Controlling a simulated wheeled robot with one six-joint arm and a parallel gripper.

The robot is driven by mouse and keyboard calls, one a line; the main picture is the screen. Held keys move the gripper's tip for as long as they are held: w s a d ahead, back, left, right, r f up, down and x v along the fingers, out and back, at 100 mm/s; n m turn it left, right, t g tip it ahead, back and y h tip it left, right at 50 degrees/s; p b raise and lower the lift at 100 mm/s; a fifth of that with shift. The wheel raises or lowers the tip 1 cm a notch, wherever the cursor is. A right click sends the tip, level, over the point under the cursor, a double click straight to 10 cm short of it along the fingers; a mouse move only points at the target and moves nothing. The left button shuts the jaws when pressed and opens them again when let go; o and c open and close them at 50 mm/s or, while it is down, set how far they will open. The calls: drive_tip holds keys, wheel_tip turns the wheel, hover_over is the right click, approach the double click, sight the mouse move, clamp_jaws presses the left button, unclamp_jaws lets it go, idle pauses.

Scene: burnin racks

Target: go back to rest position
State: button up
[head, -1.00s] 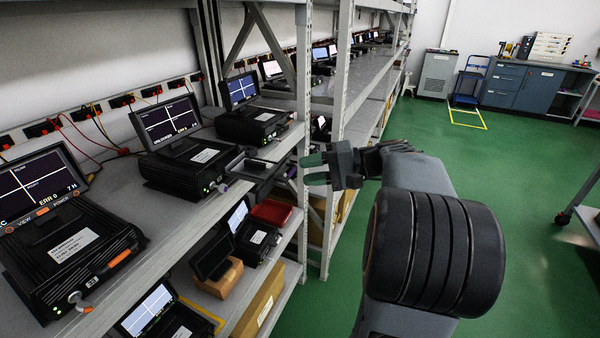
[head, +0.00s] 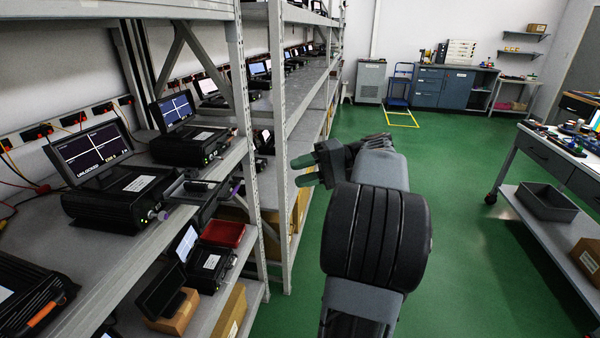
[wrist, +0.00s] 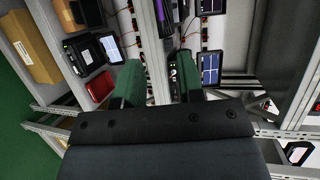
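My gripper (head: 303,171) is in the aisle to the right of the rack, at about shelf height, with its green-tipped fingers pointing left toward the rack posts. In the wrist view my gripper (wrist: 160,82) shows two green fingers spread apart with nothing between them. My arm is stretched forward over the green floor, clear of the shelf.
The rack (head: 241,130) on the left holds black units with screens, including one reading UNLOCKED (head: 88,155). A red tray (head: 222,233) lies on the lower shelf. A workbench (head: 540,148) with a grey bin (head: 547,203) is at right. The green floor (head: 440,200) between is clear.

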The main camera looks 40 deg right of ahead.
idle(0.3)
drive_tip(key=s+a+f+m+g+h, duration=0.1)
drive_tip(key=a+f+m+g+h, duration=0.25)
drive_tip(key=f+h, duration=0.75)
drive_tip(key=s+a+f+n+h+p, duration=0.1)
drive_tip(key=s+a+f+n, duration=0.1)
drive_tip(key=a+n, duration=0.3)
drive_tip(key=s+a+f+n+h+p, duration=0.1)
drive_tip(key=a+n, duration=0.4)
drive_tip(key=a, duration=0.6)
drive_tip(key=shift+s+a+f+h+p, duration=0.25)
drive_tip(key=shift+s+f+p, duration=0.25)
drive_tip(key=shift+s, duration=0.5)
